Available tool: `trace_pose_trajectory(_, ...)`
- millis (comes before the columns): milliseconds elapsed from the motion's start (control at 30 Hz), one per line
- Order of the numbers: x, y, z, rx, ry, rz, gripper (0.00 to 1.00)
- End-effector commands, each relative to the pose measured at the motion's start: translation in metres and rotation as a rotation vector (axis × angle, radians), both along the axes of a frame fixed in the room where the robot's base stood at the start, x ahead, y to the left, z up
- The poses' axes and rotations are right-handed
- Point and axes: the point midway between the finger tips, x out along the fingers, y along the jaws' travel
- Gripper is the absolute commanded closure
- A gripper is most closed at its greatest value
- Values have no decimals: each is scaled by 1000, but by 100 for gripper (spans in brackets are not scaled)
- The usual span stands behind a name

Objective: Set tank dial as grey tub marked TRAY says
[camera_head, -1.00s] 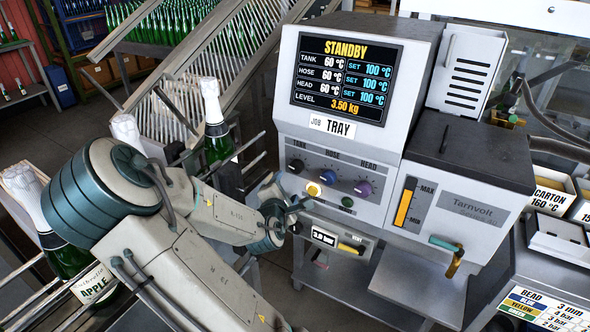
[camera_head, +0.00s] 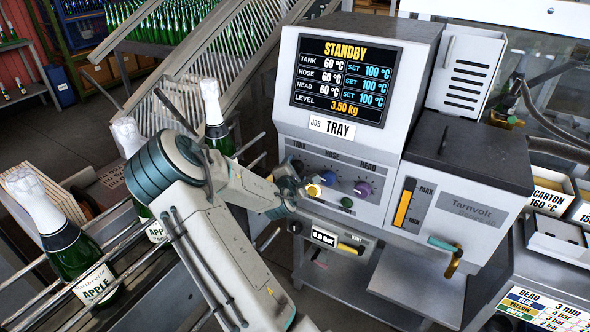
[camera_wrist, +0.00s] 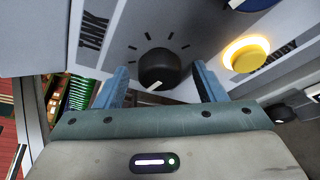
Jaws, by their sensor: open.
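The black tank dial (camera_head: 297,166) is on the front of the machine, under the display, left of the blue hose and purple head dials. In the wrist view the tank dial (camera_wrist: 158,70) sits between the two blue fingers of my gripper (camera_wrist: 160,75). The fingers are open, with a gap on each side of the dial. A white mark shows on the dial's lower edge there. In the head view my gripper (camera_head: 298,188) is at the panel, just below the tank dial. The display (camera_head: 346,78) reads tank 60 °C, set 100 °C. I see no tub marked TRAY.
A card (camera_head: 332,127) reads JOB TRAY. A lit yellow button (camera_wrist: 246,54) is close to the right finger. A tub (camera_head: 551,198) at the right reads CARTON 160 °C; another beside it is cut off. Bottles (camera_head: 70,250) stand on the rack at left.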

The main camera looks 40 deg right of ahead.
Motion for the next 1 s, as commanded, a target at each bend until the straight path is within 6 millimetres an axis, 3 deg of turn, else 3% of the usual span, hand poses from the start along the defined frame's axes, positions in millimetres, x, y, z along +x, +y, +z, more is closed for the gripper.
trace_pose_trajectory(333, 2, -2, -1, 1, -1, 0, 39)
trace_pose_trajectory(500, 2, -2, -1, 1, -1, 0, 81)
trace_pose_trajectory(1000, 1, -3, -7, 45, -108, -1, 81)
